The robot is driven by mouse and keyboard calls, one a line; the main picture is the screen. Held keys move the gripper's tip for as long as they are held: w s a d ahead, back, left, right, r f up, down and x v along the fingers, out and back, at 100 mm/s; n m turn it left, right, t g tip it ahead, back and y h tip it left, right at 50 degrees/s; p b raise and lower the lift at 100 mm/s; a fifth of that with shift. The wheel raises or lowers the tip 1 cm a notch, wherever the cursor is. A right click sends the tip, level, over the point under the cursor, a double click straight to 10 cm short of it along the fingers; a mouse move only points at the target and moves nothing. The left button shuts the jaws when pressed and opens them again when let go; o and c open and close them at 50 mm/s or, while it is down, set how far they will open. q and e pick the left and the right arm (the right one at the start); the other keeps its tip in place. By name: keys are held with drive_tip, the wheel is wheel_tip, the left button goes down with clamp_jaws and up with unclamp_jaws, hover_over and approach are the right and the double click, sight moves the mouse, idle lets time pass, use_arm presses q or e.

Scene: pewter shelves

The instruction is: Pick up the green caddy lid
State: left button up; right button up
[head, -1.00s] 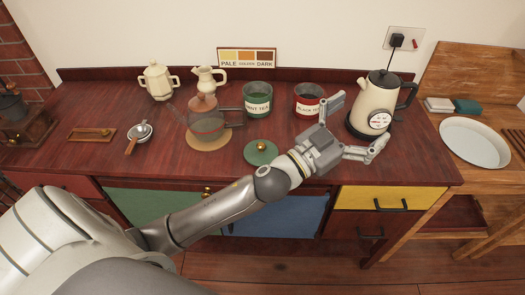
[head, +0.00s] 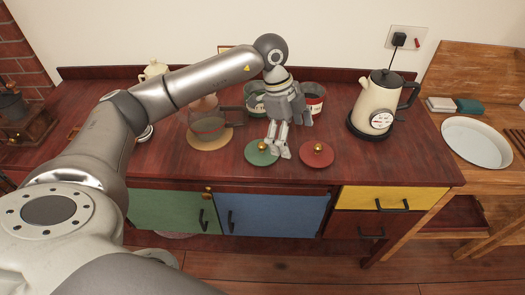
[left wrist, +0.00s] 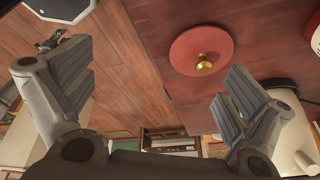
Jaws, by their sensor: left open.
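The green caddy lid (head: 252,154), a flat disc with a gold knob, lies on the dark red counter near its front edge. My left gripper (head: 278,151) is open and empty, fingers pointing down, and overlaps the lid's right side in the head view. Whether it touches the lid I cannot tell. In the left wrist view the open fingers (left wrist: 160,100) show, but I cannot make out the green lid there. A red lid (head: 317,156) with a gold knob lies just right of the gripper; it also shows in the left wrist view (left wrist: 195,42).
The green caddy (head: 256,100) and red caddy (head: 314,100) stand behind the gripper, partly hidden. A glass pot (head: 206,130) on a round mat is to the left. A cream kettle (head: 378,100) stands right. The counter between red lid and kettle is clear.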

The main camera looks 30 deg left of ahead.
sight(262, 144)
use_arm(q)
drive_tip(key=a+n+y, duration=0.1)
drive_tip(key=a, duration=0.2)
drive_tip(key=a+r+n+y, duration=0.1)
drive_tip(key=a, duration=0.2)
drive_tip(key=a+r+y, duration=0.1)
drive_tip(key=a, duration=0.2)
drive_tip(key=shift+s+n+g, duration=0.1)
drive_tip(key=shift+n+g, duration=0.2)
drive_tip(key=shift+n, duration=0.1)
drive_tip(key=shift+a+f, duration=0.2)
wheel_tip(262, 144, down, 5)
drive_tip(key=shift+r+p, duration=0.2)
drive_tip(key=shift+p, duration=0.3)
drive_tip(key=shift+s+d+f+p, duration=0.15)
drive_tip(key=shift+f+p, duration=0.15)
drive_tip(key=shift+f, duration=0.3)
wheel_tip(262, 144, down, 4)
drive_tip(key=shift+d+r+p, duration=0.1)
drive_tip(key=shift+r+p, duration=0.1)
drive_tip(key=shift+p, duration=0.4)
drive_tip(key=shift+f, duration=0.4)
